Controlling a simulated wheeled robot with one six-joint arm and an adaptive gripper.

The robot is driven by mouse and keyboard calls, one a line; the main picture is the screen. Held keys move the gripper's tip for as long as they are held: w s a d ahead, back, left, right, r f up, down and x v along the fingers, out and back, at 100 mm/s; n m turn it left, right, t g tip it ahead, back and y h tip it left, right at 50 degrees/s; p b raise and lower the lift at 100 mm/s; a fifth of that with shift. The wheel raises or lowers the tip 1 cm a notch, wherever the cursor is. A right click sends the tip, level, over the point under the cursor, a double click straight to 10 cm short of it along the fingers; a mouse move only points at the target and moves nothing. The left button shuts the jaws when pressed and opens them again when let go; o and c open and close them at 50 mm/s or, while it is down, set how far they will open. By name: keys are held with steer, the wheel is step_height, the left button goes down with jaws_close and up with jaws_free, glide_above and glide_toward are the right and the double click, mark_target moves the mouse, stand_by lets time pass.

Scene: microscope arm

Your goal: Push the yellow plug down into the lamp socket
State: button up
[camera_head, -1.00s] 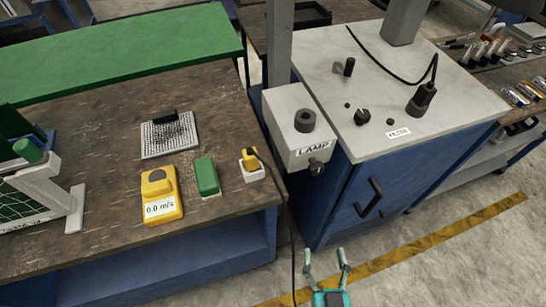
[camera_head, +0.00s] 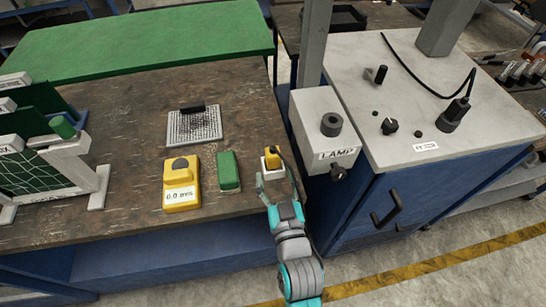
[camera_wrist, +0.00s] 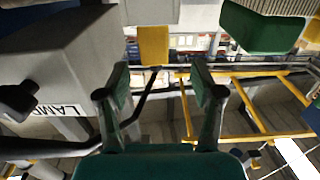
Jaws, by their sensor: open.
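The yellow plug (camera_head: 272,154) stands in a small white block (camera_head: 267,165) near the front right edge of the workbench, with a black cable leading from it. My gripper (camera_head: 275,182) is open, just in front of the block. In the wrist view the plug (camera_wrist: 153,45) shows ahead of and between the two open fingers (camera_wrist: 158,85), not gripped. The grey box marked LAMP (camera_head: 322,145) is to the right of the plug. It has a dark round fitting (camera_head: 331,124) on top, probably the socket, and a dark knob (camera_head: 338,172) on its front.
A green block (camera_head: 228,171) and a yellow meter (camera_head: 181,184) lie left of the plug. A perforated plate (camera_head: 195,126) lies behind them. A blue cabinet (camera_head: 385,195) with a pale top stands right of the LAMP box. The black cable crosses near my fingers.

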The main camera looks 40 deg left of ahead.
mark_target(275, 159)
steer(key=shift+w+d+r+x, duration=0.1)
steer(key=shift+x, duration=0.9)
steer(key=shift+w+d+r+x, duration=0.1)
steer(key=shift+x, duration=0.9)
steer(key=shift+w+d+r+x, duration=0.1)
steer(key=shift+x, duration=0.9)
jaws_close()
